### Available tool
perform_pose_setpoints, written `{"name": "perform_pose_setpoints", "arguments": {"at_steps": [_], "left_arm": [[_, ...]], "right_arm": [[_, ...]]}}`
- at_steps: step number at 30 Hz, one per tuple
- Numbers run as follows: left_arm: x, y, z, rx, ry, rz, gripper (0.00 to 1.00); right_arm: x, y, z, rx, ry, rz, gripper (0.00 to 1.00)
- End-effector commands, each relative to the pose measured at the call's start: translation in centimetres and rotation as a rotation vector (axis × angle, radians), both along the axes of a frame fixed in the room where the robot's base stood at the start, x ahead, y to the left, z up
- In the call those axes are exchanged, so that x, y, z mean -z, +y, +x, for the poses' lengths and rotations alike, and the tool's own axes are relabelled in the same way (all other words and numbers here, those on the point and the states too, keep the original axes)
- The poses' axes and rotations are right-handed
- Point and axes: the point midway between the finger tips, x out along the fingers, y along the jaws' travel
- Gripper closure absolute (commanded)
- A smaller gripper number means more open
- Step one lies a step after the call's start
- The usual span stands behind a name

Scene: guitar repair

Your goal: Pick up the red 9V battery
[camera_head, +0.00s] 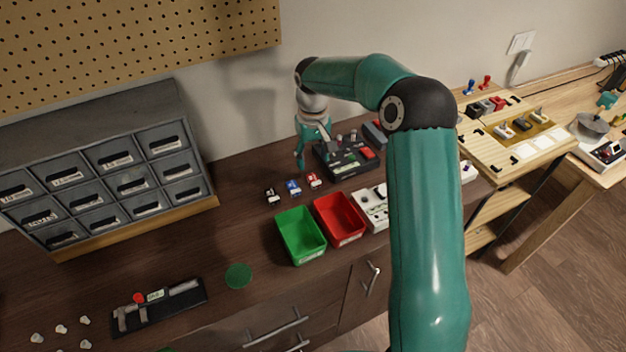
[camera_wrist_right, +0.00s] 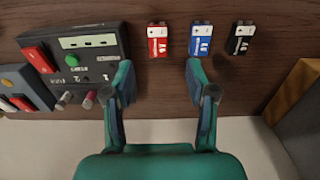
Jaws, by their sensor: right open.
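The red 9V battery (camera_head: 314,180) lies on the dark wooden bench, at the right end of a row with a blue battery (camera_head: 293,187) and a black battery (camera_head: 272,195). In the right wrist view, the red battery (camera_wrist_right: 158,41) lies beyond the fingertips, in line with the gap between them. My right gripper (camera_head: 312,158) is open and empty behind the row; its two spread fingers also show in the right wrist view (camera_wrist_right: 160,75). The blue battery (camera_wrist_right: 201,40) is just beyond the other fingertip. My left gripper is not in view.
A black tester box (camera_head: 345,168) stands close beside the right gripper. Green (camera_head: 300,237) and red (camera_head: 340,219) bins stand in front of the batteries. A grey drawer cabinet (camera_head: 100,165) is at left.

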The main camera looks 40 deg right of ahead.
Motion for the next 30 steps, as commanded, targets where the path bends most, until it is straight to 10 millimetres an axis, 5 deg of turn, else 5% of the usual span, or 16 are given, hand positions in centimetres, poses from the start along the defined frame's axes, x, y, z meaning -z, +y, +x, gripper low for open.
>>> {"name": "perform_pose_setpoints", "arguments": {"at_steps": [21, 28, 30], "left_arm": [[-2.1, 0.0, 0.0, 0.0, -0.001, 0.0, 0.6], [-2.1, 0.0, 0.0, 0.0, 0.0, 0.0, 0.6], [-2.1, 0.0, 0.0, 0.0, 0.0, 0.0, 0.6]], "right_arm": [[7.3, -0.1, 0.0, -0.003, 0.001, -0.001, 0.43], [7.5, -0.1, 0.1, -0.003, -0.001, -0.001, 0.43], [7.5, -0.1, 0.1, -0.003, -0.001, -0.001, 0.52]]}}
